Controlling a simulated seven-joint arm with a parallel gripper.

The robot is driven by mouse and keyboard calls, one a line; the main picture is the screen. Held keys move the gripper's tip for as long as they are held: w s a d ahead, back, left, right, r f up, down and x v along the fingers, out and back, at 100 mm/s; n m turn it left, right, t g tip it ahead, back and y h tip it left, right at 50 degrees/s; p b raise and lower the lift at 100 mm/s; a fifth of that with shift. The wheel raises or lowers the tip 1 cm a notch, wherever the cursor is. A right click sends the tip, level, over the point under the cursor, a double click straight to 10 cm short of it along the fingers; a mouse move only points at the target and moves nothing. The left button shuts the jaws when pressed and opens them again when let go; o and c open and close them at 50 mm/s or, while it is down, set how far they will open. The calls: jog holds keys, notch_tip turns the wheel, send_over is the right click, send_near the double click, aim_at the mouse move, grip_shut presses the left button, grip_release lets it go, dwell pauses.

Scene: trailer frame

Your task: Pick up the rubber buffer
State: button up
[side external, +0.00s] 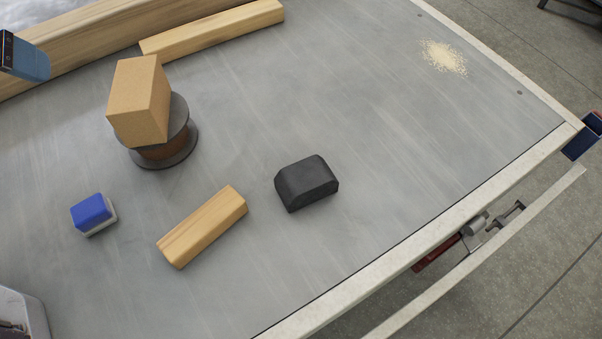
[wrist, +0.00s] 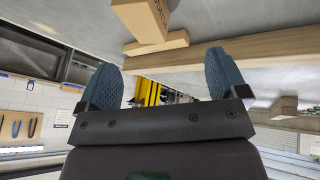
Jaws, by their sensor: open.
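The rubber buffer (side external: 306,183) is a black block with sloped upper edges. It lies on the grey metal bed (side external: 400,130), right of centre in the side external view, with nothing touching it. I cannot make it out in the wrist view. My gripper shows in the wrist view (wrist: 163,84) with its two blue ridged fingers wide apart and nothing between them. In the side external view only a blue finger (side external: 27,60) shows, at the upper left edge, far from the buffer.
A short wood block (side external: 203,226) lies left of the buffer. A blue-topped block (side external: 94,213) is farther left. A tan block (side external: 140,98) sits on a spool (side external: 166,154). Long timber (side external: 110,38) lies behind. Bed is clear right of the buffer, towards the sawdust (side external: 443,57).

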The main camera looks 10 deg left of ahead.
jog(key=d+f+n+h, duration=0.3)
jog(key=d+f+n, duration=0.3)
jog(key=d, duration=0.2)
jog(key=w+d+f+n+t+h, duration=0.1)
jog(key=d+f+n+h, duration=0.2)
jog(key=d+f+n, duration=0.2)
jog(key=d+f+n+h, duration=0.3)
jog(key=d+f+n, duration=0.3)
jog(key=d, duration=0.5)
jog(key=shift+w+f+n+t, duration=0.3)
jog(key=shift+w+f+n, duration=0.1)
jog(key=shift+n, duration=0.1)
jog(key=d+n+t, duration=0.1)
jog(key=n, duration=0.3)
send_near(313, 171)
jog(key=x, duration=0.2)
jog(key=shift+w+d+f, duration=0.1)
jog(key=shift+w+d, duration=0.2)
jog(key=shift+x, duration=3.2)
jog(key=shift+s+f, duration=0.1)
jog(key=c, duration=1.2)
jog(key=shift+o, duration=0.2)
